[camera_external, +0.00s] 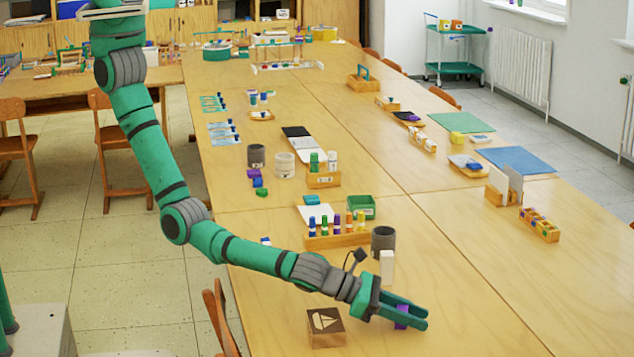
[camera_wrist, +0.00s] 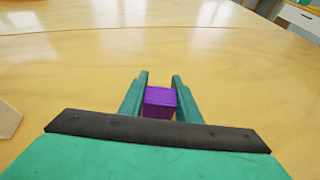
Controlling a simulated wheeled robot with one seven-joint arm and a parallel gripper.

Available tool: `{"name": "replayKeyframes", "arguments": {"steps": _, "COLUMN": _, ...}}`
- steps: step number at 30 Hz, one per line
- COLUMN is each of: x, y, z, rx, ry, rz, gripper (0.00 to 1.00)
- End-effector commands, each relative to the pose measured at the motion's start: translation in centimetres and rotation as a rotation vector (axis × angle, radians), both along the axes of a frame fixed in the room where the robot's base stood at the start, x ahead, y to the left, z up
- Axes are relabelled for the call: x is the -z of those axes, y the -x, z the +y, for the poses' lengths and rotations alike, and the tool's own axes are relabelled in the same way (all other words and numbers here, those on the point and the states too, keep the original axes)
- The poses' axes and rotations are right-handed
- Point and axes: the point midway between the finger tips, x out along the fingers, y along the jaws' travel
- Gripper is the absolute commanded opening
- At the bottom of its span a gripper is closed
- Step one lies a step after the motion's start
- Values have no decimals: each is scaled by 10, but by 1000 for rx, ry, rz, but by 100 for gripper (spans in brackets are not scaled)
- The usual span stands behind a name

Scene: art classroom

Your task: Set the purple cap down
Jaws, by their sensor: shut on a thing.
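The purple cap (camera_wrist: 160,98) is a small box-like piece between the two green fingers of my gripper (camera_wrist: 161,92) in the wrist view. In the external view the purple cap (camera_external: 402,313) shows between the fingers of my gripper (camera_external: 408,316), low over the near part of the long wooden table (camera_external: 470,335). My gripper is shut on the cap. I cannot tell whether the cap touches the table top.
A wooden marker rack (camera_external: 338,240) is farther back. The table to the right is clear.

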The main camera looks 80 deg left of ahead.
Motion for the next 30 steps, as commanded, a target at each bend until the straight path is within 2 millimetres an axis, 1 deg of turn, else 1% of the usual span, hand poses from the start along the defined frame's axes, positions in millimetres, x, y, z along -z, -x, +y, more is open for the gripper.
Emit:
{"name": "replayKeyframes", "arguments": {"steps": 10, "x": 3, "y": 0, "z": 0, "rx": -1, "ry": -2, "rz": 0, "gripper": 9}}
{"name": "replayKeyframes", "arguments": {"steps": 11, "x": 3, "y": 0, "z": 0, "rx": 0, "ry": -1, "rz": 1, "gripper": 32}}
{"name": "replayKeyframes", "arguments": {"steps": 12, "x": 3, "y": 0, "z": 0, "rx": 0, "ry": -1, "rz": 0, "gripper": 42}}
{"name": "replayKeyframes", "arguments": {"steps": 13, "x": 3, "y": 0, "z": 0, "rx": 0, "ry": -1, "rz": 0, "gripper": 48}}
{"name": "replayKeyframes", "arguments": {"steps": 21, "x": 3, "y": 0, "z": 0, "rx": 0, "ry": -1, "rz": 0, "gripper": 48}}
{"name": "replayKeyframes", "arguments": {"steps": 24, "x": -1, "y": 0, "z": 0, "rx": 0, "ry": 1, "rz": -1, "gripper": 48}}
{"name": "replayKeyframes", "arguments": {"steps": 26, "x": -1, "y": 3, "z": 1, "rx": -1, "ry": 0, "rz": -1, "gripper": 48}}
{"name": "replayKeyframes", "arguments": {"steps": 30, "x": -7, "y": 16, "z": 7, "rx": 0, "ry": 0, "rz": -2, "gripper": 48}}
